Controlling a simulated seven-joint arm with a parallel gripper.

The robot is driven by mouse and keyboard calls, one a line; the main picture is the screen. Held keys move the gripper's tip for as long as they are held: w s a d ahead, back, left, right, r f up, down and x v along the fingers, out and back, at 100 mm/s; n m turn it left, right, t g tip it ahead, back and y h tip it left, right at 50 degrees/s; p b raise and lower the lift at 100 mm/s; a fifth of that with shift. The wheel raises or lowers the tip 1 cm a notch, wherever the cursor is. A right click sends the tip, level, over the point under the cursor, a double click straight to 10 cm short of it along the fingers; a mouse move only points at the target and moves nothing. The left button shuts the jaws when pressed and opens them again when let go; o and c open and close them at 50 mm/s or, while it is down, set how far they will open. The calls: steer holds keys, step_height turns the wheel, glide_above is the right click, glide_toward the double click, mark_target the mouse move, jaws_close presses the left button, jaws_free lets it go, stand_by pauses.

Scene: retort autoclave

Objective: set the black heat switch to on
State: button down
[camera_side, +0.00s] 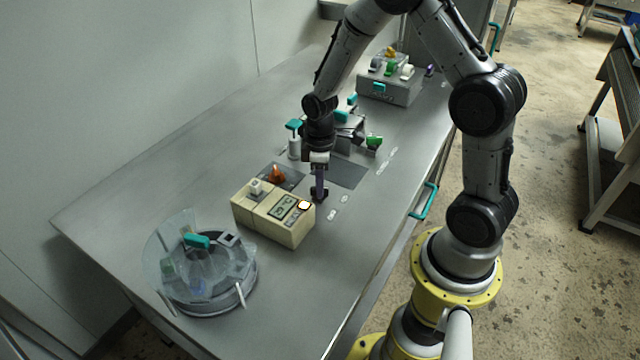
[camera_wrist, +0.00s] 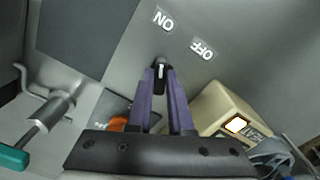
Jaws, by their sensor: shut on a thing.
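The black heat switch (camera_wrist: 160,66) is a small black knob with a white line, set in the grey worktop. My gripper (camera_wrist: 160,80) points down at it, its two purple fingers closed on the knob's sides. The ON label (camera_wrist: 164,19) lies straight above the knob in the wrist view, and the OFF label (camera_wrist: 203,49) lies up and to the right. The white line looks aimed toward ON. In the side view my gripper (camera_side: 319,192) is low at the worktop, beside the beige box; the knob is mostly hidden there by the fingers.
The beige box (camera_side: 270,228) with a display and lit button (camera_side: 304,205) stands close by my gripper. An orange knob (camera_side: 277,174), a dark square (camera_side: 348,173) and a teal-handled valve (camera_side: 293,127) are near. A clear round vessel (camera_side: 165,262) stands front left.

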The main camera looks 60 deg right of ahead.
steer(key=shift+w+r, duration=0.1)
steer(key=c, duration=0.8)
jaws_free()
step_height(320, 180, up, 14)
steer(key=shift+f, duration=0.15)
